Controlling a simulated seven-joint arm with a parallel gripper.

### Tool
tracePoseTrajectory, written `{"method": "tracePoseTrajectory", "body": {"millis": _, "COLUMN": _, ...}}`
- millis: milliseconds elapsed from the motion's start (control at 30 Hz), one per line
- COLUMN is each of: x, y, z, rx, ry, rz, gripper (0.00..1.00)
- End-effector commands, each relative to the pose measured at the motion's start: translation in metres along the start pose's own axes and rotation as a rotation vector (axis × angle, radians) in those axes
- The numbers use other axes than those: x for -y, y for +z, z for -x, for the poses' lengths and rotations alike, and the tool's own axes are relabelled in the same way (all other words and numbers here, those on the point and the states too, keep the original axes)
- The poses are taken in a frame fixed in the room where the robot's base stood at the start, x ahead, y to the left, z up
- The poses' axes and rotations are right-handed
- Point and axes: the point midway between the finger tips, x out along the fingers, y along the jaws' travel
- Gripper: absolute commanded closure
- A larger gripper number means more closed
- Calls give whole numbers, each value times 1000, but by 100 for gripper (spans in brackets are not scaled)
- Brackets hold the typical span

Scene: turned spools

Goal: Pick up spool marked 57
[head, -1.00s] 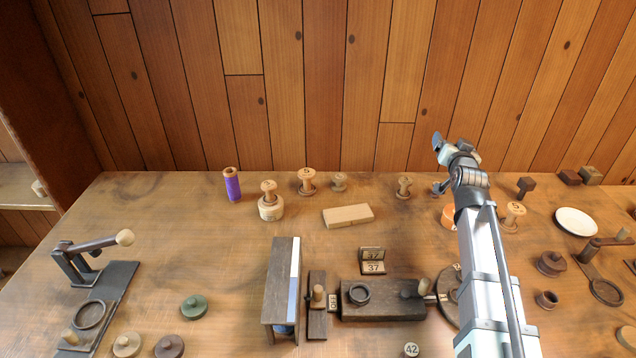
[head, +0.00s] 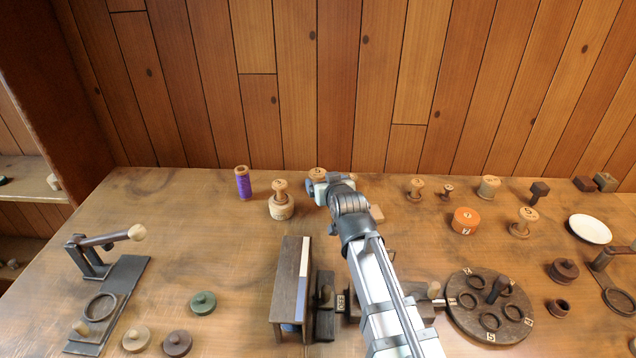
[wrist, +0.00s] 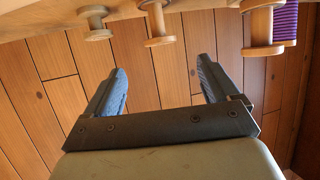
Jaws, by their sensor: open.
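Several pale wooden spools stand along the back of the table; I cannot read 57 on any. A spool with a blurred mark on its top (head: 317,172) stands at the back, partly hidden by my gripper (head: 320,188). In the wrist view, a wooden spool (wrist: 158,26) shows just beyond the gap between the fingers. My gripper (wrist: 162,66) is open and empty, apart from it. Another marked spool (head: 523,222) stands at the right, its mark too small to read fully.
A purple-wound spool (head: 242,184) stands at the far left of the row. A small spool (head: 415,189) and an orange round piece (head: 465,221) stand right of my arm. A dark wooden stand (head: 288,285) and a round holder (head: 487,275) occupy the front.

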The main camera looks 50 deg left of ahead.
Motion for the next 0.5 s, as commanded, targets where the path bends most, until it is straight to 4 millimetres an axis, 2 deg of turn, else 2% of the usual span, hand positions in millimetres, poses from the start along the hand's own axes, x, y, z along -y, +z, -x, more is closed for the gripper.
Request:
{"method": "tracePoseTrajectory", "body": {"millis": 167, "x": 0, "y": -1, "z": -18, "rx": 0, "ry": 0, "rz": 0, "gripper": 12}}
{"method": "tracePoseTrajectory", "body": {"millis": 500, "x": -1, "y": -2, "z": -74, "rx": -1, "ry": 1, "rz": -1, "gripper": 12}}
